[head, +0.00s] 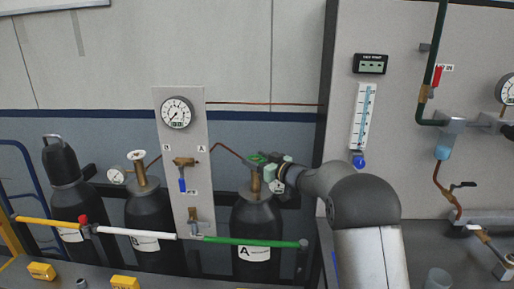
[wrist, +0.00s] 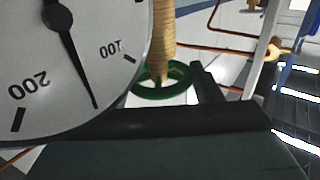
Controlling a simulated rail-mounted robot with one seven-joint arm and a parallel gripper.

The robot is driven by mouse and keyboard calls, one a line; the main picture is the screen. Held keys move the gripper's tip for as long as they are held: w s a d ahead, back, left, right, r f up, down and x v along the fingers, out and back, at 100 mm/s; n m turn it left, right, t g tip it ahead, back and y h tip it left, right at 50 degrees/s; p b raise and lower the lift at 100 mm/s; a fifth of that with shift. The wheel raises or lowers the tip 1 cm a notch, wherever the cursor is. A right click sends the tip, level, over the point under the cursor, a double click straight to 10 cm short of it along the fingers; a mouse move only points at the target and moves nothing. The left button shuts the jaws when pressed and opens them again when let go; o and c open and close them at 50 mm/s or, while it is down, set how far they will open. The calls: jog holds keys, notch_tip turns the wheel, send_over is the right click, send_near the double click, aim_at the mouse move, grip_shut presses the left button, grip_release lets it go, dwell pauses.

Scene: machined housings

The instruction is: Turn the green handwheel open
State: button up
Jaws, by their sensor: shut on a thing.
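The green handwheel (head: 257,158) sits on top of the black cylinder marked A (head: 257,222) in the head view. In the wrist view the green handwheel (wrist: 164,92) shows as a ring with spokes around a ribbed, brass-coloured stem (wrist: 162,40). My gripper (head: 274,172) reaches in from the right at the cylinder's top and is shut on the handwheel. In the wrist view one dark finger (wrist: 206,82) stands at the wheel's right rim. The other finger and the exact contact are hidden. A large gauge face (wrist: 55,60) fills the left of that view, very close.
A grey panel (head: 180,140) with a round gauge (head: 177,112) and a blue-handled valve (head: 183,184) stands left of cylinder A. A yellow, white and green rail (head: 250,242) crosses in front of the cylinders. Pipework (head: 432,80) is at the right.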

jog(key=shift+n+g+y+p, duration=0.75)
jog(key=shift+g+p, duration=0.2)
jog(key=shift+g, duration=0.15)
jog(key=shift+f, duration=0.1)
jog(key=o, duration=1)
jog(key=shift+w, duration=0.1)
jog(key=b+v, duration=0.4)
jog(key=v, duration=1.3)
jog(key=shift+d, duration=0.2)
